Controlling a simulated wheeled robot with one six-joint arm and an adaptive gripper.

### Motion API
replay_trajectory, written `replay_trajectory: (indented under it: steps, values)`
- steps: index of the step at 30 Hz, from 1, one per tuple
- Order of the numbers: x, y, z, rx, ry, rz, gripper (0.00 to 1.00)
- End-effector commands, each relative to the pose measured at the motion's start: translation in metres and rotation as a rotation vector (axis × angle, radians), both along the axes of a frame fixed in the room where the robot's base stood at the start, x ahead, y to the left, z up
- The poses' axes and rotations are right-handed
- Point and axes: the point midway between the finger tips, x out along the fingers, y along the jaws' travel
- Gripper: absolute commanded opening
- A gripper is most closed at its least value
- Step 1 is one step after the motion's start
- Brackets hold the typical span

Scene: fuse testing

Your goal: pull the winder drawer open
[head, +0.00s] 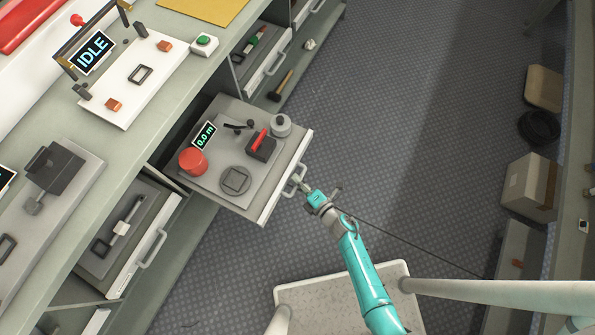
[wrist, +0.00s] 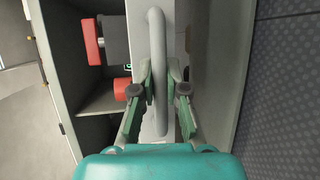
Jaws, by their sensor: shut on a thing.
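The winder drawer (head: 262,211) is pulled out from under the bench and stands open. On its grey top are a red spool (head: 192,161), a small display reading "0.0 m" (head: 204,136), a dark block with a red lever (head: 262,146) and a grey round knob (head: 281,125). My gripper (head: 303,187) is at the drawer's front, shut on its handle (head: 296,176). In the wrist view, the handle (wrist: 158,70) runs between the two fingers of my gripper (wrist: 163,95).
A lower drawer with a latch-like fixture (head: 122,230) is at the left. Another open drawer (head: 262,60) lies beyond. An "IDLE" panel (head: 94,53) stands on the bench. Cardboard boxes (head: 529,187) stand at the right. The floor (head: 410,130) between is clear.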

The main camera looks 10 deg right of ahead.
Motion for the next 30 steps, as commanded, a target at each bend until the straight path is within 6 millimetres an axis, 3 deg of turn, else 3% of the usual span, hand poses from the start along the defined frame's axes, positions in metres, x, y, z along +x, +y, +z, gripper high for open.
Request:
replay_trajectory:
  steps: [1,2,14,30]
  values:
    - [-0.001,-0.001,-0.002,-0.001,0.004,-0.002,0.18]
    - [-0.001,-0.001,-0.001,-0.001,0.004,-0.002,0.24]
    - [-0.005,-0.003,0.000,0.000,0.002,-0.002,0.24]
    - [-0.074,-0.043,0.015,0.000,0.002,-0.006,0.24]
